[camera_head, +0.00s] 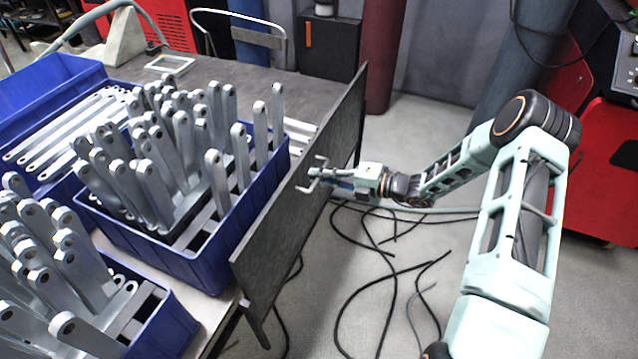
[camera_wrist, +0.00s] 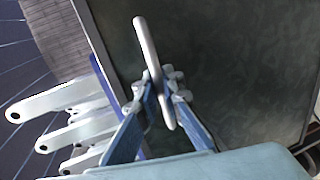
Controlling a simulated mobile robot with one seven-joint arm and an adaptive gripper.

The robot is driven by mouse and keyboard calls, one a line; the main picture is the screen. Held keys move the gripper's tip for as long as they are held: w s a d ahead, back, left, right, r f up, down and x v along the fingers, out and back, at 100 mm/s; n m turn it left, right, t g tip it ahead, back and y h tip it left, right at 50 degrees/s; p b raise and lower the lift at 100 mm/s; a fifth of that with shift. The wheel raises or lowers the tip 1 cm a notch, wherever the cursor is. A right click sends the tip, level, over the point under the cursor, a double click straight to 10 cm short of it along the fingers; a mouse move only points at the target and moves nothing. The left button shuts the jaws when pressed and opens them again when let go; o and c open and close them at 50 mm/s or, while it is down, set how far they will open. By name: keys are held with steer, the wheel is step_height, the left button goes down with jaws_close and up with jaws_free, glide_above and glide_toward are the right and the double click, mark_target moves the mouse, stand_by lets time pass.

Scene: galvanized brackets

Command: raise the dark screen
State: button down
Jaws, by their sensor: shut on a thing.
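The dark screen (camera_head: 298,215) is a flat dark panel standing upright along the table's right edge, beside the blue crates. A light metal handle (camera_head: 309,179) sticks out from its face. My gripper (camera_head: 327,175) is at this handle, on the open-floor side of the screen. In the wrist view, the screen (camera_wrist: 250,75) fills much of the right side. The bar of the handle (camera_wrist: 148,50) passes between the blue fingers of my gripper (camera_wrist: 158,92), which is shut on it. The contact points are partly hidden by the handle and fingers.
A blue crate (camera_head: 205,265) with upright galvanized brackets (camera_head: 150,180) stands just left of the screen. Another blue crate (camera_head: 165,335) is in front of it. Black cables (camera_head: 350,290) lie on the floor below my arm. A red machine (camera_head: 600,180) stands at the right.

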step_height(320, 180, up, 19)
steer(key=p, duration=1.1)
steer(key=shift+w, duration=0.15)
steer(key=c, duration=2.5)
jaws_free()
steer(key=shift+c, duration=0.2)
steer(key=o, duration=0.5)
steer(key=shift+c, duration=0.2)
steer(key=v, duration=1.2)
